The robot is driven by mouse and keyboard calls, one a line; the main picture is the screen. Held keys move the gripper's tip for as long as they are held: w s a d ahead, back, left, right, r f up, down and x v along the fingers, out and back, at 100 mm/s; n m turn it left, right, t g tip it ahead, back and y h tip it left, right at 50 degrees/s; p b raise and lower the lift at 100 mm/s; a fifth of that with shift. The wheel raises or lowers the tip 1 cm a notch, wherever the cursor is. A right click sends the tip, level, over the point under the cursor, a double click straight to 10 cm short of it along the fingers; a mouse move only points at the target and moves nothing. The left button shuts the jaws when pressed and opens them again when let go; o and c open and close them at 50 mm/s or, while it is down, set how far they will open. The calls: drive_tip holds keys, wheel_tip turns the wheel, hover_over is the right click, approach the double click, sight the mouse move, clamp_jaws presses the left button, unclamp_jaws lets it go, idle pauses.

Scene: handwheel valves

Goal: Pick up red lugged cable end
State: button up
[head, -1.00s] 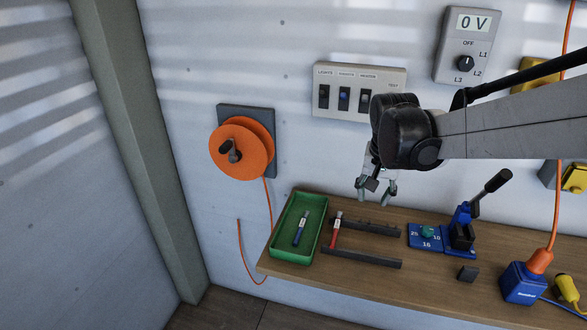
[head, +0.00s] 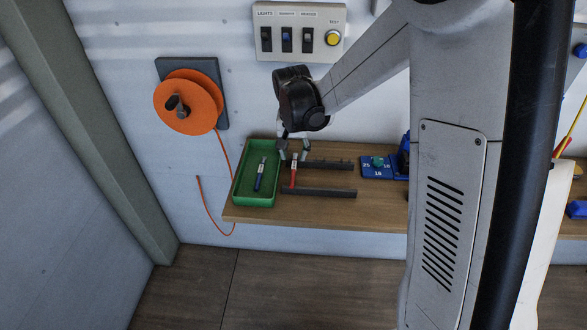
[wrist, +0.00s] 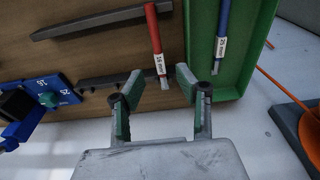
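The red lugged cable end (head: 294,174) lies on the wooden shelf beside the green tray, next to the dark bars. In the wrist view the red cable end (wrist: 155,42) carries a white "16 mm" label, and its metal lug points toward my gripper. My gripper (head: 294,152) is over the lug end of it; in the wrist view my gripper (wrist: 154,88) is open, with the lug tip showing between its green-padded fingers. I cannot tell the height between them. A blue cable end (head: 260,174), labelled "25 mm" in the wrist view (wrist: 222,35), lies in the tray.
The green tray (head: 238,195) is close on the left of the red cable end. Dark bars (head: 318,192) lie on the shelf (head: 375,215) to its right. A blue die block (head: 377,167) stands further right. An orange reel (head: 190,103) and switch panel (head: 300,30) are on the wall.

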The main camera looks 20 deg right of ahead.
sight(294, 167)
drive_tip(key=shift+w+d+f, duration=0.1)
drive_tip(key=shift+w+f, duration=0.05)
drive_tip(key=shift+f, duration=1.2)
drive_tip(key=shift+w+d+f, duration=0.1)
drive_tip(key=shift+w+f, duration=0.05)
drive_tip(key=shift+f, duration=1.15)
drive_tip(key=shift+c, duration=0.3)
clamp_jaws()
